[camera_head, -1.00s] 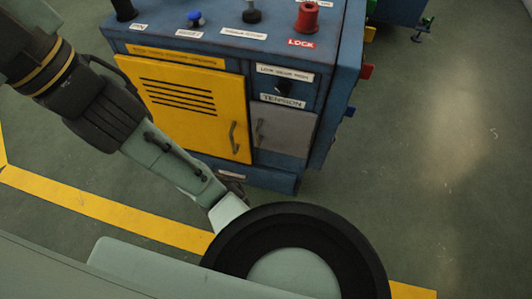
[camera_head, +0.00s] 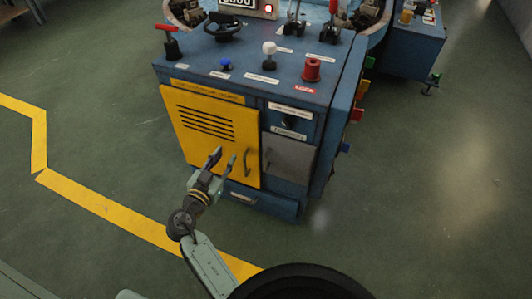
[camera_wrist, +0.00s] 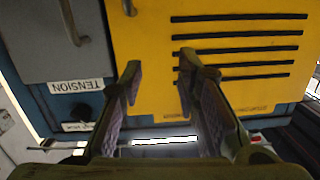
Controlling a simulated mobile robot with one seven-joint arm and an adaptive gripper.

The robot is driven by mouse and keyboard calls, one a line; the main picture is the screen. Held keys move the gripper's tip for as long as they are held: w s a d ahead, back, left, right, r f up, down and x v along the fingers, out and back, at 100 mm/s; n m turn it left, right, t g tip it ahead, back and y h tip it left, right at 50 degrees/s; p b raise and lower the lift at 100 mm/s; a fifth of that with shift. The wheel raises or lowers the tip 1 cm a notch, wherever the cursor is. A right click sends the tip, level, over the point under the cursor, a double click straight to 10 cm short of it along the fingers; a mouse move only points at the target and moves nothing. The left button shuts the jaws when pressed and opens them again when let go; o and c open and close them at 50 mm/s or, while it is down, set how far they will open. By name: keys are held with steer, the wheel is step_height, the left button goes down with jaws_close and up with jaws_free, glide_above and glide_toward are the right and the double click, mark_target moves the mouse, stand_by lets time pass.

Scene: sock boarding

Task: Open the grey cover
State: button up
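The grey cover (camera_head: 289,158) is a small door on the blue machine's front, right of the yellow door. It looks shut, with a handle (camera_head: 268,157) near its left edge. In the wrist view the grey cover (camera_wrist: 50,42) is at the upper left, with its handle (camera_wrist: 72,22) at the top. My gripper (camera_head: 224,161) is in front of the lower part of the yellow door, left of the grey cover. Its two fingers are spread, with nothing between them; they also show in the wrist view (camera_wrist: 160,75).
The yellow door (camera_head: 208,130) has its own handle (camera_head: 247,162) close to my gripper. Knobs and levers stand on the machine's top (camera_head: 235,68). Coloured parts stick out from its right side. The floor (camera_head: 420,190) to the right is clear.

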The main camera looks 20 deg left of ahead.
mark_target(266, 161)
steer(key=s+d+f+m+h, duration=0.2)
steer(key=s+d+f+h, duration=0.15)
steer(key=d, duration=0.45)
steer(key=shift+t+h, duration=0.25)
steer(key=shift+t, duration=0.15)
steer(key=p+x, duration=0.4)
steer(key=x, duration=0.6)
steer(key=shift+w+d+f, duration=0.1)
steer(key=shift+d+f, duration=0.05)
steer(key=shift+w+d+f, duration=0.1)
steer(key=shift+w, duration=0.35)
steer(key=c, duration=0.7)
jaws_close()
steer(key=shift+d, duration=0.2)
